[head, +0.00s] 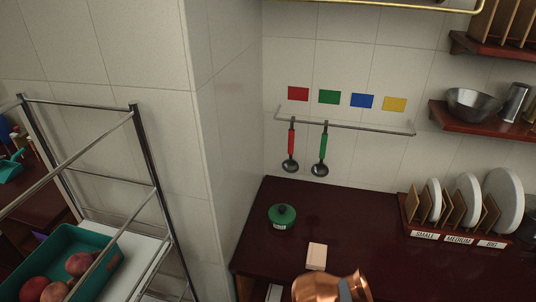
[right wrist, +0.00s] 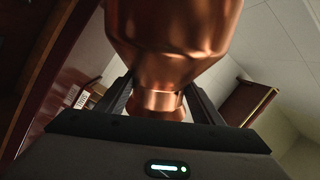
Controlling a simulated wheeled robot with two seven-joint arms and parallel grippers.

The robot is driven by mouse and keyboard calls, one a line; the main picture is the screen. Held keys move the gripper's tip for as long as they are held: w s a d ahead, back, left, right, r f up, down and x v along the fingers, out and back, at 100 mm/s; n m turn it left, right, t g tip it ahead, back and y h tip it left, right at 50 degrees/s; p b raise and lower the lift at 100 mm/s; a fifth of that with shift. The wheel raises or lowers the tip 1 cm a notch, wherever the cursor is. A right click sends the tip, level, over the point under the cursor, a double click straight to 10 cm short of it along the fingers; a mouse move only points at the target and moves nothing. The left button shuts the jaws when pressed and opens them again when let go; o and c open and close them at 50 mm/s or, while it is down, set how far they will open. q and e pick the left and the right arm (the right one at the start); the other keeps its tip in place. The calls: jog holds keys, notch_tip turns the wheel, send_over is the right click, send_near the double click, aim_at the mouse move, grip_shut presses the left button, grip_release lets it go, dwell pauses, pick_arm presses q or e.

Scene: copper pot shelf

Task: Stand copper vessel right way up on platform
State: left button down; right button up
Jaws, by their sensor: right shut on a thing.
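The copper vessel (head: 318,288) is at the bottom edge of the head view, in front of the dark counter, with its lower part cut off. In the right wrist view the vessel (right wrist: 170,40) fills the upper middle, with a wide body and a narrower neck between the fingers. My right gripper (right wrist: 160,102) is shut on this neck. Only a grey bit of it shows beside the copper in the head view. I cannot tell the vessel's exact tilt. A small pale square block (head: 316,256) lies on the counter just behind the vessel. My left gripper is not in view.
The dark red counter (head: 345,215) is mostly clear. A green lidded pot (head: 282,215) stands at its left, a plate rack (head: 450,232) at its right. Ladles hang from a wall rail (head: 345,127). A metal rack with a green fruit tray (head: 105,275) stands at left.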

jog(key=n, duration=0.3)
jog(key=shift+r, duration=0.15)
jog(key=shift+n, duration=0.3)
jog(key=n, duration=0.8)
jog(key=shift+n, duration=0.3)
jog(key=shift+w, duration=0.15)
dwell(0.7)
